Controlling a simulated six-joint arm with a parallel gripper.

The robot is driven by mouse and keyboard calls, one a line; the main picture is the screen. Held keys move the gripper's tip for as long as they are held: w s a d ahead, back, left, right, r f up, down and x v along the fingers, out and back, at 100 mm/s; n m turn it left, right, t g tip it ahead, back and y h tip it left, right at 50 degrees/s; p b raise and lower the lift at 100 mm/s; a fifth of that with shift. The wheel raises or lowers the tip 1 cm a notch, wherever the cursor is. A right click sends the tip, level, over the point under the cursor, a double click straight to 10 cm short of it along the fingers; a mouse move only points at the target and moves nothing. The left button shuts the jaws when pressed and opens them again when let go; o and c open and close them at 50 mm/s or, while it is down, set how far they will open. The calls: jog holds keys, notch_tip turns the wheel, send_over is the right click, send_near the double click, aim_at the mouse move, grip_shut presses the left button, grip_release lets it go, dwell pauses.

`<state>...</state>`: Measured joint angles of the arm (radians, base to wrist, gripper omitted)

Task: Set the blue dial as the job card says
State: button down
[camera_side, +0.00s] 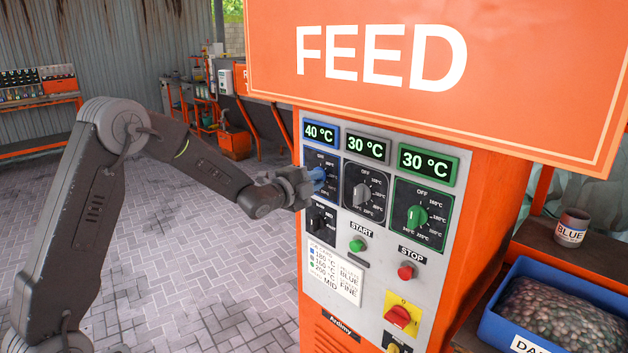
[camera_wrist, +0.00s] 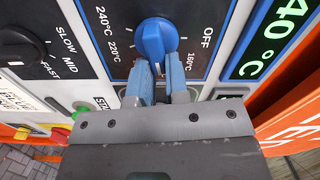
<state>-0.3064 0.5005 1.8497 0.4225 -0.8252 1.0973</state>
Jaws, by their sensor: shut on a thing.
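The blue dial (camera_side: 318,174) is on the panel's upper left, under a blue-framed display (camera_side: 321,133) reading 40 °C. My gripper (camera_side: 308,184) reaches it from the left and hides much of its scale. In the wrist view, the two fingers of my gripper (camera_wrist: 160,70) are shut on the knob of the blue dial (camera_wrist: 155,38). OFF, 160, 220 and 240 °C marks show around it; other marks are hidden, and I cannot tell its exact setting. The job card (camera_side: 335,272) has a blue dot beside what reads as 180 °C.
A black dial (camera_side: 362,196) and a green dial (camera_side: 417,216) sit to the right, under displays reading 30 °C. A speed selector (camera_side: 320,219), START button (camera_side: 357,245), STOP button (camera_side: 405,271) and red switch (camera_side: 398,316) are below. The FEED hopper (camera_side: 430,110) overhangs the panel.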

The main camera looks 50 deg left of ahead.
jog(key=shift+d, duration=0.1)
jog(key=c, duration=1.1)
grip_release()
jog(key=s, duration=1.3)
jog(key=shift+s, duration=0.4)
jog(key=s+d+n+g, duration=0.4)
jog(key=s+n, duration=0.1)
jog(key=s, duration=0.3)
jog(key=s+d+r+n+g, duration=0.1)
jog(key=s+d+n+g, duration=0.3)
jog(key=s, duration=0.3)
jog(key=s+d+r+n+g, duration=0.1)
jog(key=s+d+n+g, duration=0.3)
jog(key=s+n, duration=0.3)
jog(key=shift+s+d+r, duration=0.1)
jog(key=shift+s+d, duration=0.15)
jog(key=shift+s, duration=0.2)
jog(key=shift+s+d+r, duration=0.1)
jog(key=shift+s+d, duration=0.1)
jog(key=shift+s, duration=0.2)
